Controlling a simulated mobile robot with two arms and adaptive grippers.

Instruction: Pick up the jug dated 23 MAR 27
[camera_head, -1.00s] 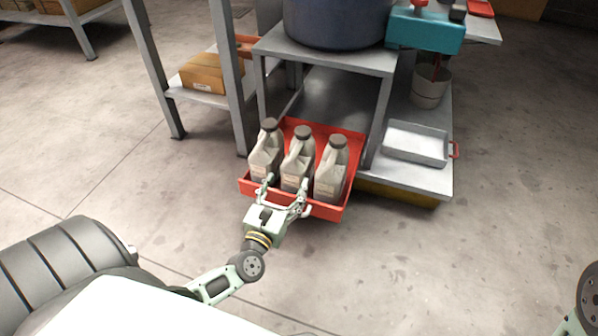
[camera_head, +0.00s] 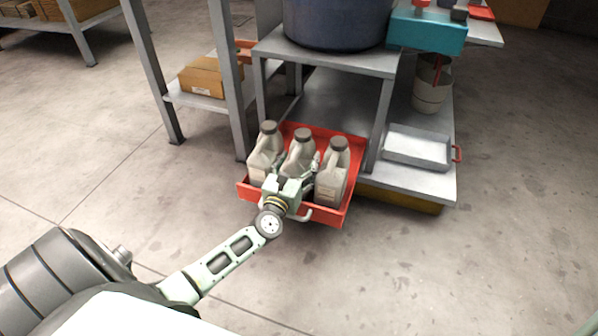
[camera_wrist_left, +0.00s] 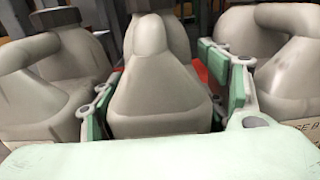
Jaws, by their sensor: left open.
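Three grey jugs with dark caps stand in a row in a red tray (camera_head: 344,190): a left jug (camera_head: 264,155), a middle jug (camera_head: 299,153) and a right jug (camera_head: 333,172). My left gripper (camera_head: 293,172) is open at the middle jug. In the left wrist view, the open fingers of the gripper (camera_wrist_left: 162,95) are on either side of the middle jug (camera_wrist_left: 155,75), with the left jug (camera_wrist_left: 55,75) and right jug (camera_wrist_left: 285,70) just outside them. Parts of labels show at the picture's edges, but no date is readable. My right gripper is out of view.
A grey stand (camera_head: 330,60) with a dark blue drum (camera_head: 340,22) is right behind the tray. A shelf post (camera_head: 232,90) is close on the left. A metal pan (camera_head: 417,147) sits at the right. The floor in front is clear.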

